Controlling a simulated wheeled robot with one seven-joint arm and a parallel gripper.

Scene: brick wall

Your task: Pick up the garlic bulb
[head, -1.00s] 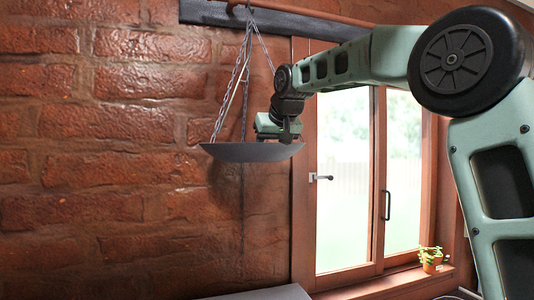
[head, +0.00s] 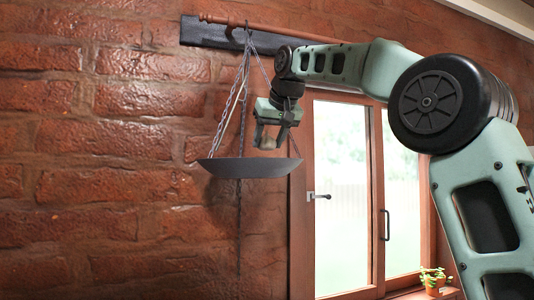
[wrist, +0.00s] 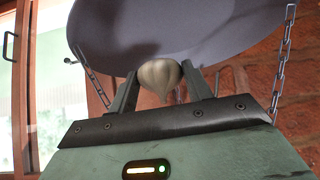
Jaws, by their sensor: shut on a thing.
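The garlic bulb (wrist: 159,77) is pale and ribbed, with its pointed end toward the wrist camera. My gripper (head: 268,145) is shut on it, with one finger on each side. In the head view the garlic bulb (head: 267,143) shows small between the fingers, above the hanging pan. The grey pan (head: 235,168) hangs on chains, and its dark inside fills the top of the wrist view (wrist: 225,30). In the head view there is a gap between the bulb and the pan's rim.
Chains (head: 233,105) rise from the pan to a bar (head: 225,20) on the brick wall (head: 110,190), close around my gripper. A window (head: 345,190) is at the right, with a small potted plant (head: 433,280) on its sill.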

